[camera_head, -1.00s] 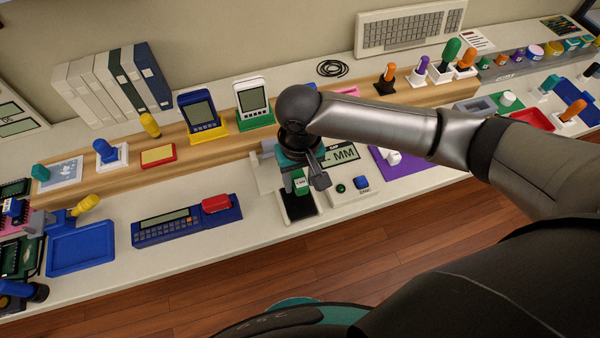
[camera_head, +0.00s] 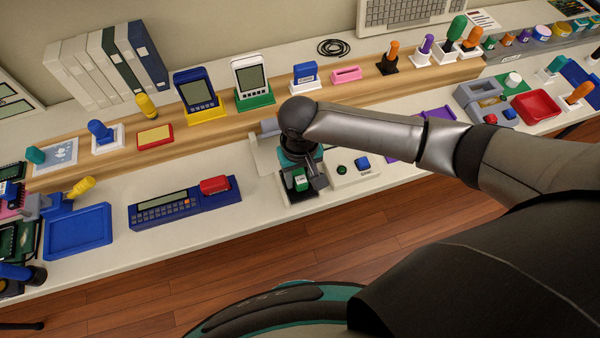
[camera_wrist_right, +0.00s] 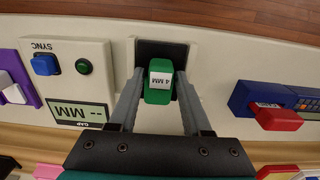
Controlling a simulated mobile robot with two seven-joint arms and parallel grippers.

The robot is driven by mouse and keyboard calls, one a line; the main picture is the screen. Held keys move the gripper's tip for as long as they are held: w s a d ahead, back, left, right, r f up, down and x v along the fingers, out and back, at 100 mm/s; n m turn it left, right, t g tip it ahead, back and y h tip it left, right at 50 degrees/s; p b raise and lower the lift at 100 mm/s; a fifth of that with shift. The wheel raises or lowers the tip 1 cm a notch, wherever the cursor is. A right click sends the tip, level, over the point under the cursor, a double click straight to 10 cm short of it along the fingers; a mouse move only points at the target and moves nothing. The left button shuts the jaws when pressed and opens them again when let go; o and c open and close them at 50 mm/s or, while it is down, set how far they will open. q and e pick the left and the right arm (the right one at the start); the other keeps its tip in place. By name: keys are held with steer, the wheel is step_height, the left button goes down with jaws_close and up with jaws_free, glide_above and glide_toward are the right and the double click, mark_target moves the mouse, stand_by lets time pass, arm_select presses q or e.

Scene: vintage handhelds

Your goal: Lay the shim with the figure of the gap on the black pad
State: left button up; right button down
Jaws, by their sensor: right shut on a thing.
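A green shim (camera_head: 300,180) with a white label is held in my right gripper (camera_head: 302,176). In the right wrist view the shim (camera_wrist_right: 158,88) reads "4 MM" and sits between the two grey fingers (camera_wrist_right: 158,92). The black pad (camera_wrist_right: 160,47), on a pale base, is right under and behind the shim. In the head view the pad (camera_head: 287,196) is partly hidden by the shim and gripper. I cannot tell whether the shim touches the pad. The gap display (camera_wrist_right: 82,114) shows a dash and "MM", with no digit legible.
Beside the pad, the panel carries a blue SYNC button (camera_wrist_right: 45,65) and a green button (camera_wrist_right: 83,66). A blue handheld (camera_head: 165,210) with a red block (camera_head: 215,185) lies to the left. A wooden ledge with several handhelds runs behind.

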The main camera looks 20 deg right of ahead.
steer(key=shift+f, duration=0.65)
jaws_free()
stand_by(0.6)
steer(key=shift+r, duration=0.15)
step_height(320, 180, up, 14)
steer(key=f+p, duration=0.1)
steer(key=p, duration=1.5)
steer(key=s+p, duration=0.6)
steer(key=s, duration=1)
steer(key=shift+d+r+p, duration=0.25)
steer(key=shift+r+p, duration=0.1)
steer(key=shift+r, duration=0.05)
